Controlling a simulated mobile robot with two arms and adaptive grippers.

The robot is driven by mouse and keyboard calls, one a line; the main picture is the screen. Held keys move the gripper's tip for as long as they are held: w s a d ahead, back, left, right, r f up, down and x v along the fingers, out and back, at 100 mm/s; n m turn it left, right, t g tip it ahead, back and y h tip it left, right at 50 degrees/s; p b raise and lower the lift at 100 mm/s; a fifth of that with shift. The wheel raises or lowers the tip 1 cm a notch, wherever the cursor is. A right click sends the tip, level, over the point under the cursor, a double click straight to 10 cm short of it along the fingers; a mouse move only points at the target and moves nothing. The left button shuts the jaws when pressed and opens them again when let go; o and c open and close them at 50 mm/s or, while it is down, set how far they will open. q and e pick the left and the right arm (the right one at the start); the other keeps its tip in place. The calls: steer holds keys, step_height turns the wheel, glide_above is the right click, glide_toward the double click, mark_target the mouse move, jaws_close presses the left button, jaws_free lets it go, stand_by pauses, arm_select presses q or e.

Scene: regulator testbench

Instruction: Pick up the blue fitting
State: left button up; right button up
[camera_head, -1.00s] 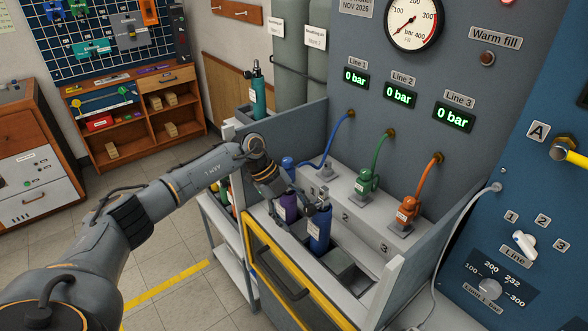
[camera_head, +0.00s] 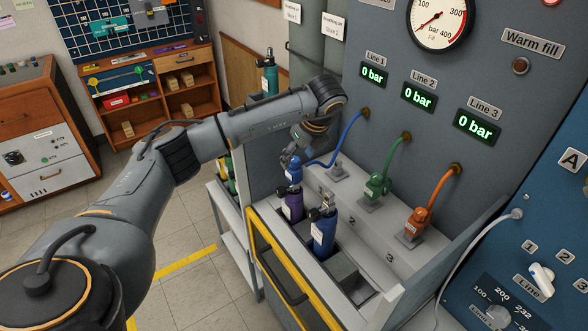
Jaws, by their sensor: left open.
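The blue fitting (camera_head: 294,171) is at the end of a blue hose, just above the top of a purple cylinder (camera_head: 293,206). It looks upright; I cannot tell whether it is seated on that cylinder. My left gripper (camera_head: 291,155) is open, at the upper end of the fitting, and its wrist hides part of the space behind. Its fingers are small and partly hidden, so contact with the fitting is unclear. My right gripper is not in view.
A blue cylinder (camera_head: 323,231) stands close beside the purple one. A bare holder (camera_head: 338,171) is at position 1. The green fitting (camera_head: 376,187) and orange fitting (camera_head: 417,222) stand on holders to the right. The bench's side wall (camera_head: 460,250) bounds the right side.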

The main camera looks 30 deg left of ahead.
mark_target(296, 161)
arm_select(q)
steer(key=shift+w+a+f, duration=0.15)
steer(key=shift+w+f, duration=0.05)
steer(key=shift+f, duration=0.3)
steer(key=shift+w+f, duration=0.1)
steer(key=shift+f, duration=0.1)
steer(key=shift+p+x, duration=0.85)
steer(key=shift+p, duration=0.15)
steer(key=x, duration=0.2)
steer(key=shift+a+f+p, duration=0.15)
steer(key=shift+f+p, duration=0.1)
steer(key=shift+p, duration=0.1)
steer(key=shift+f, duration=0.3)
steer(key=shift+a+f, duration=0.1)
steer(key=shift+f, duration=0.05)
steer(key=shift+c, duration=0.4)
jaws_close()
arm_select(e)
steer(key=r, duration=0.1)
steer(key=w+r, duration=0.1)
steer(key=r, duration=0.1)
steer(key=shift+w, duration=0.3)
